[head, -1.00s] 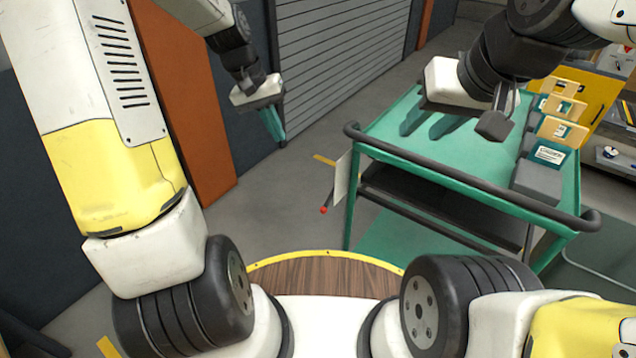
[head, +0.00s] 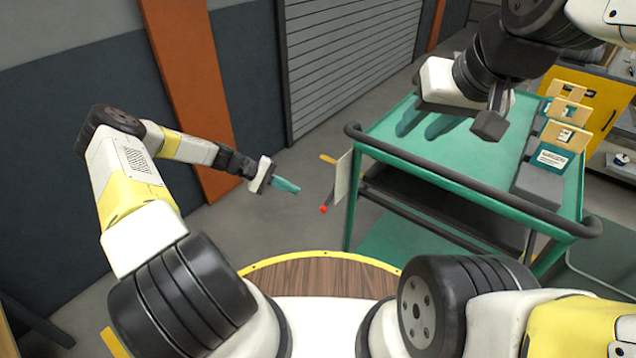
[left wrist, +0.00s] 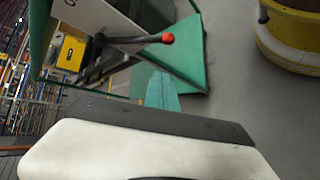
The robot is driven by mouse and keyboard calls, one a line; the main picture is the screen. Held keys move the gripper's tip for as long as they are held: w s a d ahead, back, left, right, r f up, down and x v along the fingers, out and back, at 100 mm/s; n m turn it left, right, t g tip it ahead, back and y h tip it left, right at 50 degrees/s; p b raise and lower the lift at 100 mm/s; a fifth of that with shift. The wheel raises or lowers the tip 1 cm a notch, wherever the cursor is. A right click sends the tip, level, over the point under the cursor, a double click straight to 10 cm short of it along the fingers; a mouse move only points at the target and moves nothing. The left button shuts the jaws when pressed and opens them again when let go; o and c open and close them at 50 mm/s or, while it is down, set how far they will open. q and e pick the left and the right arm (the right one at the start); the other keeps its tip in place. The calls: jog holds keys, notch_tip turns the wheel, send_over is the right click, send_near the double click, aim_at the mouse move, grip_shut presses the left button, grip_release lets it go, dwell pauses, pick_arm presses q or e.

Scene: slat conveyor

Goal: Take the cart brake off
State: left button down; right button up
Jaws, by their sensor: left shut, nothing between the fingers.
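The green cart (head: 470,158) stands at the right of the head view, its dark handle bar (head: 470,187) towards me. A thin brake lever with a red knob (head: 323,209) sticks out low at its near left corner, beside a pale plate (head: 343,180). The red knob (left wrist: 168,38) and dark lever also show in the left wrist view. My left gripper (head: 298,188) is shut and empty, a little left of the knob and apart from it. Its teal fingers (left wrist: 160,92) point towards the lever. My right gripper (head: 424,122) is open above the cart top.
A grey holder with several yellow-and-teal boxes (head: 565,135) stands on the cart's right side. A yellow cabinet (head: 590,95) is behind. The grey floor (head: 255,235) left of the cart is clear. An orange post (head: 190,80) and shutter (head: 345,60) are behind.

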pick_arm(q)
notch_tip(320, 180, down, 3)
jog(key=shift+w+r+n+t+h, duration=0.15)
jog(key=shift+n+t+h, duration=0.2)
jog(key=shift+n, duration=0.25)
jog(key=shift+d, duration=0.1)
jog(key=s+d+f, duration=0.2)
jog(key=d, duration=0.6)
jog(key=shift+s+d+f, duration=0.15)
jog(key=shift+s+d, duration=0.15)
jog(key=shift+s, duration=0.1)
